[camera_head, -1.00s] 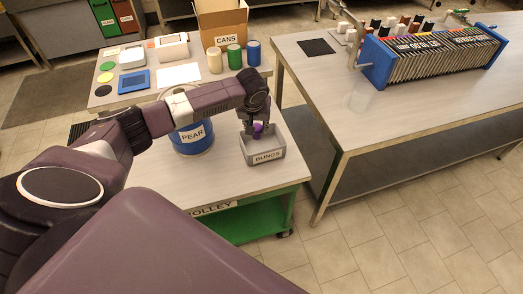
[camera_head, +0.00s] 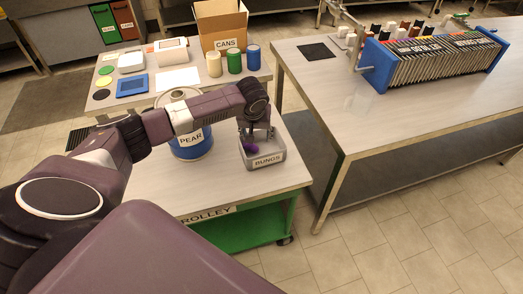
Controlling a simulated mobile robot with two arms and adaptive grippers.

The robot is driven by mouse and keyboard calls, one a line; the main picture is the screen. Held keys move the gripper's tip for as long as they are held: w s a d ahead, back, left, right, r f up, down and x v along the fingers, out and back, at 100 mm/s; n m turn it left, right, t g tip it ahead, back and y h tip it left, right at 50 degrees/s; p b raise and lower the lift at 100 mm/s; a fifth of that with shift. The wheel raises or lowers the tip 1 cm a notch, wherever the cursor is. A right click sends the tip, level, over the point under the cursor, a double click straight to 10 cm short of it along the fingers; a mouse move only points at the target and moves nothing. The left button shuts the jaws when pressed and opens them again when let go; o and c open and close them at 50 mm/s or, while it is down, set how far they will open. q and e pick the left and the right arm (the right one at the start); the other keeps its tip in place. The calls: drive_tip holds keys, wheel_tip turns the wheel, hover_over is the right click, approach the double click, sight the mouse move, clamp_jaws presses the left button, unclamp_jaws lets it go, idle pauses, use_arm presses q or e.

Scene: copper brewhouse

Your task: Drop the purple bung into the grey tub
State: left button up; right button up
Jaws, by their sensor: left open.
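The grey tub (camera_head: 266,161) labelled BUNGS stands on the trolley top (camera_head: 215,195) near its right side. The purple bung (camera_head: 251,148) shows inside the tub's opening, toward its left side, below my left gripper (camera_head: 256,138). The left gripper is open, pointing down over the tub's back part, with its fingers apart and the bung not between them. Part of the tub's inside is hidden by the gripper. My right gripper is not in view.
A blue drum (camera_head: 192,142) labelled PEAR stands left of the tub, partly behind my arm. A table behind holds a cardboard box (camera_head: 222,24) labelled CANS and several cans. A long table (camera_head: 350,110) with a plate filter (camera_head: 435,58) stands at right.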

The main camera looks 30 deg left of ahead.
use_arm(q)
drive_tip(key=v, duration=1.2)
